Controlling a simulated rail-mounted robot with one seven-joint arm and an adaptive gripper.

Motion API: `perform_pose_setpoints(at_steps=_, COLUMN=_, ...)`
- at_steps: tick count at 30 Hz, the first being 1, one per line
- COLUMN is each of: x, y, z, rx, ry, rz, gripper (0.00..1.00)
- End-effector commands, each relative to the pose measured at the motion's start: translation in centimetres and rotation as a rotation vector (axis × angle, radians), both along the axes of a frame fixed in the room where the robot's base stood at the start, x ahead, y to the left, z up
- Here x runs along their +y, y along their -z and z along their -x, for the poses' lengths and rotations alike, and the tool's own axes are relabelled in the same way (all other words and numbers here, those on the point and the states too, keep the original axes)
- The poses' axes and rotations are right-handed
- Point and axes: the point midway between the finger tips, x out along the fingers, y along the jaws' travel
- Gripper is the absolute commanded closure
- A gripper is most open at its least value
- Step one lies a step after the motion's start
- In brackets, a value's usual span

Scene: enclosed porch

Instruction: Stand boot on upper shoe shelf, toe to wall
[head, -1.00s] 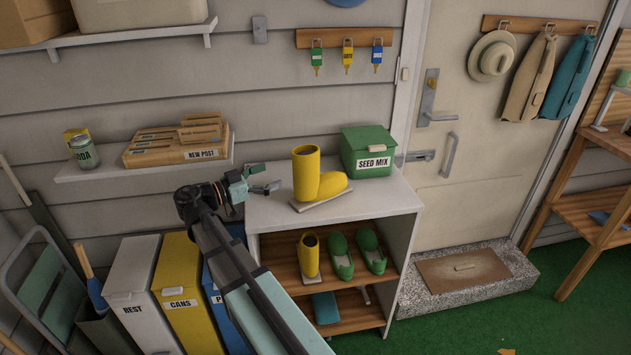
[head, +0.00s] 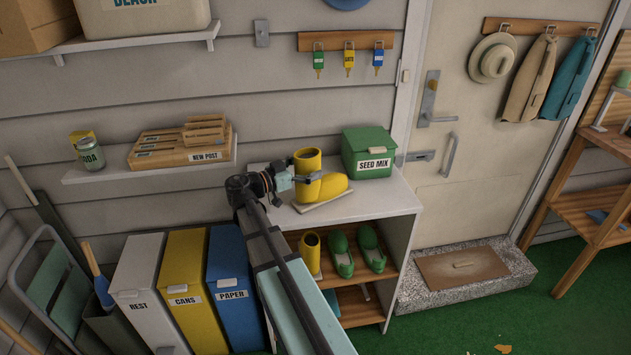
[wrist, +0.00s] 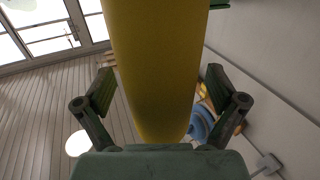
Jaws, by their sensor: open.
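A yellow boot (head: 309,166) stands upright on the white top of the shoe cabinet (head: 385,201), on a pale flat piece, with its toe to the right. My gripper (head: 302,179) is open at the boot's left side, level with its shaft. In the wrist view the boot's shaft (wrist: 155,65) rises between the spread fingers of my gripper (wrist: 160,105), with gaps on both sides. Below, the upper shoe shelf (head: 391,276) holds a second yellow boot (head: 310,252) and a pair of green shoes (head: 342,254). My arm hides the shelf's left part.
A green SEED MIX box (head: 368,153) stands right of the boot on the cabinet top. A wall shelf (head: 150,171) with boxes and a can is at left. Bins stand below it. The cabinet's front right top is clear.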

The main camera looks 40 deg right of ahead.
Motion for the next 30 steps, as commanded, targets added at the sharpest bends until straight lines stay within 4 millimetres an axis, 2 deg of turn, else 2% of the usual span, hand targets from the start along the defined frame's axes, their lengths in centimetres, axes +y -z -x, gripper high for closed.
perform_pose_setpoints(at_steps=3, x=-0.67, y=0.00, z=0.07, rx=0.000, ry=-0.001, rz=0.000, gripper=0.05)
perform_pose_setpoints(at_steps=8, x=-0.65, y=0.06, z=0.06, rx=0.000, ry=-0.002, rz=0.000, gripper=0.05)
perform_pose_setpoints(at_steps=9, x=-0.65, y=0.06, z=0.07, rx=0.000, ry=-0.001, rz=0.000, gripper=0.12)
perform_pose_setpoints(at_steps=11, x=-0.65, y=0.06, z=0.07, rx=0.000, ry=-0.001, rz=0.000, gripper=0.34)
perform_pose_setpoints(at_steps=12, x=-0.64, y=0.06, z=0.08, rx=0.000, ry=-0.001, rz=0.000, gripper=0.48)
perform_pose_setpoints(at_steps=16, x=-0.63, y=0.06, z=0.08, rx=0.000, ry=-0.001, rz=0.000, gripper=0.94)
perform_pose_setpoints(at_steps=17, x=-0.63, y=0.05, z=0.08, rx=0.000, ry=-0.001, rz=0.000, gripper=0.96)
perform_pose_setpoints(at_steps=30, x=-0.64, y=-0.50, z=0.06, rx=0.000, ry=-0.001, rz=0.001, gripper=0.97)
